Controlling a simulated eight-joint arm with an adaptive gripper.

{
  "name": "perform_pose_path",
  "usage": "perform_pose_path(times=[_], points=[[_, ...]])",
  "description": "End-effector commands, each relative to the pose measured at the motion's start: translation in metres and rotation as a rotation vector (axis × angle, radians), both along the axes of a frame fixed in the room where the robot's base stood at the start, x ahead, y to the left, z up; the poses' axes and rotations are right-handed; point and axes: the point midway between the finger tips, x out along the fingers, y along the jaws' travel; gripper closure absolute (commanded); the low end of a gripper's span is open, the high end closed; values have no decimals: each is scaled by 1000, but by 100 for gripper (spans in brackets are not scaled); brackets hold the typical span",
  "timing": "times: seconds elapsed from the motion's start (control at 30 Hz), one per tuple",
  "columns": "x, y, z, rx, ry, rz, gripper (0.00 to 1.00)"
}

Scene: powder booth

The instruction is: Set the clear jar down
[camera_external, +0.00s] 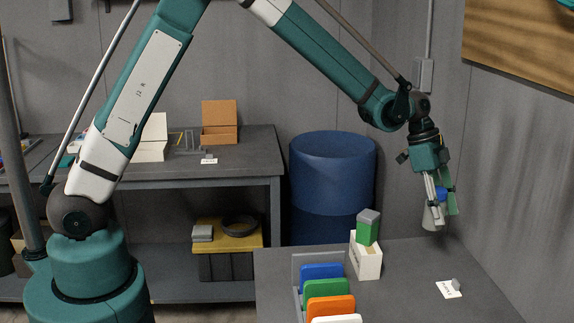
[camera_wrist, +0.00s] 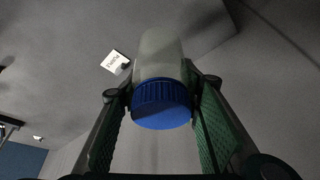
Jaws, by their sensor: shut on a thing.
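The clear jar (camera_external: 432,217) has a translucent, whitish body and a blue lid. In the wrist view its body (camera_wrist: 160,52) points away from me and its ribbed blue lid (camera_wrist: 162,104) faces the camera. My gripper (camera_external: 440,194) is shut on the jar, with a green-padded finger on each side near the lid. It hangs over the back right part of the grey table (camera_external: 400,277), roughly upright with a slight tilt. Whether the jar's base touches the table I cannot tell.
A white card with a small grey piece (camera_external: 449,289) lies on the table's right. A white box (camera_external: 366,258) with a green, grey-topped block (camera_external: 368,228) stands left of the jar. A rack holds colored plates (camera_external: 326,287). A blue drum (camera_external: 332,185) stands behind.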

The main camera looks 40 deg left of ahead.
Motion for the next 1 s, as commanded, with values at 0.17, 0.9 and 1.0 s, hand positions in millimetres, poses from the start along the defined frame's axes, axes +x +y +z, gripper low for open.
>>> perform_pose_path(times=[0.17,0.9,1.0], points=[[0,0,0,0,0,0,82],[0,0,-62,0,0,0,82],[0,0,-62,0,0,0,82]])
